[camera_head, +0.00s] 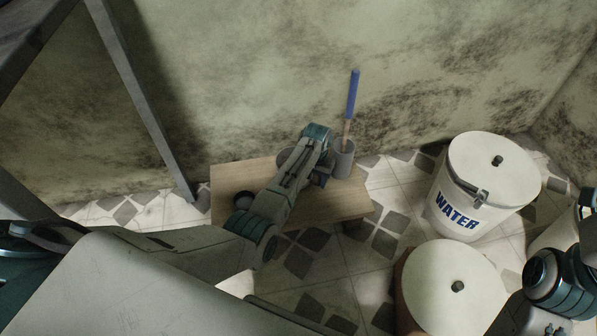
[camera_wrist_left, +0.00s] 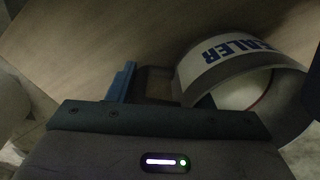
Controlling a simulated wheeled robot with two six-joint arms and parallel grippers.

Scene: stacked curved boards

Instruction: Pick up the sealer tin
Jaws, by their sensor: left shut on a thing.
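The sealer tin (camera_wrist_left: 232,58) shows in the left wrist view as a pale, open-topped round tin with blue letters, at the right of the jaws. My left gripper (camera_wrist_left: 160,85) is shut on it, by its near side, over the wooden surface. The exact contact is dark. In the head view my left gripper (camera_head: 321,178) is low over the small wooden table, partly behind my wrist. A grey tin (camera_head: 344,160) stands just right of it. Another grey round shape (camera_head: 284,155) is mostly hidden behind my arm. I cannot tell which one bears the label.
A blue-handled brush (camera_head: 352,95) stands up from the right grey tin. A lidded WATER bin (camera_head: 450,205) and another white lidded container (camera_head: 430,285) stand right. The mottled wall is behind.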

